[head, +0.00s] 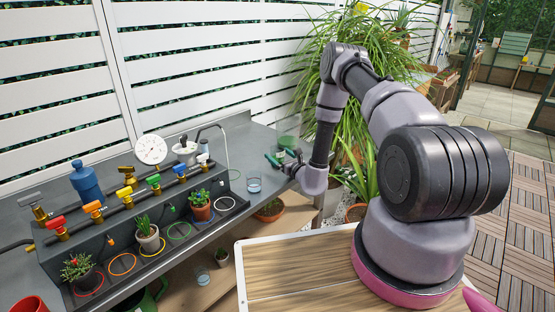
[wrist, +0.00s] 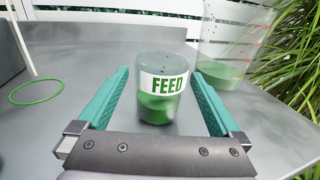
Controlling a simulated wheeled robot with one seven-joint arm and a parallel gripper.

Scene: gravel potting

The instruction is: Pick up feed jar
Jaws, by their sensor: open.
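The feed jar (wrist: 160,108) is a clear jar with a white label reading FEED and green liquid in its lower part. It stands upright on the grey counter. In the wrist view my gripper (wrist: 160,75) is open, with one teal finger on each side of the jar and a visible gap on both sides. In the head view my gripper (head: 281,157) is low over the right end of the counter. I cannot make out the jar clearly there.
A clear measuring jug (wrist: 225,70) with green liquid stands just behind and right of the jar. A green ring (wrist: 36,92) lies at left. Potted plants and valves line the left; a large leafy plant (wrist: 295,60) is at right.

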